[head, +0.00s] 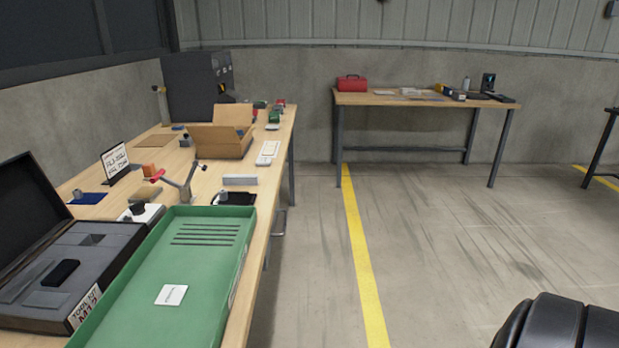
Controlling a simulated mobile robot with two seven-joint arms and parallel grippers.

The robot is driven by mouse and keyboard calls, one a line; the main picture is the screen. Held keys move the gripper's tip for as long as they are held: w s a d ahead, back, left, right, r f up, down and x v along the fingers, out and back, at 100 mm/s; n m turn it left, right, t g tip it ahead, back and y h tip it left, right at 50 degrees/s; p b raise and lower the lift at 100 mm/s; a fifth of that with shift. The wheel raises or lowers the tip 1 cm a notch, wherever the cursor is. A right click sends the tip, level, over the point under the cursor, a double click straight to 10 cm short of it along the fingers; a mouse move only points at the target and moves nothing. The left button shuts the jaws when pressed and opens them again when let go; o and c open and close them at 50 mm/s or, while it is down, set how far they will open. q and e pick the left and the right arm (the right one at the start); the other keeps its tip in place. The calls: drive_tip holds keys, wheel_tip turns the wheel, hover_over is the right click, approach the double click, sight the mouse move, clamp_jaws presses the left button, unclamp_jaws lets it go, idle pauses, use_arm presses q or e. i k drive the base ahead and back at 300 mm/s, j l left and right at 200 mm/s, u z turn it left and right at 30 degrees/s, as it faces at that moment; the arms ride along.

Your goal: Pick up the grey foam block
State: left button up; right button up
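A light grey, low rectangular block (240,180) lies on the left wooden workbench, beyond the far end of the green tray. It may be the grey foam block, but its material cannot be told at this distance. An open black case (116,238) in the left foreground has a grey lining with cut-outs and a small black block (61,272) in it. Neither of my grippers is in view.
The green tray (245,262) holds a white card. A red-handled clamp-like tool (184,185), a sign (115,162) and an open cardboard box (222,142) stand nearby. Another table (380,98) stands behind.

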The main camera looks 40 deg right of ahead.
sight(228, 180)
drive_tip(key=z, duration=1)
drive_tip(key=i+l+u, duration=0.1)
drive_tip(key=l, duration=0.2)
drive_tip(key=i+l+u, duration=0.15)
drive_tip(key=l, duration=0.2)
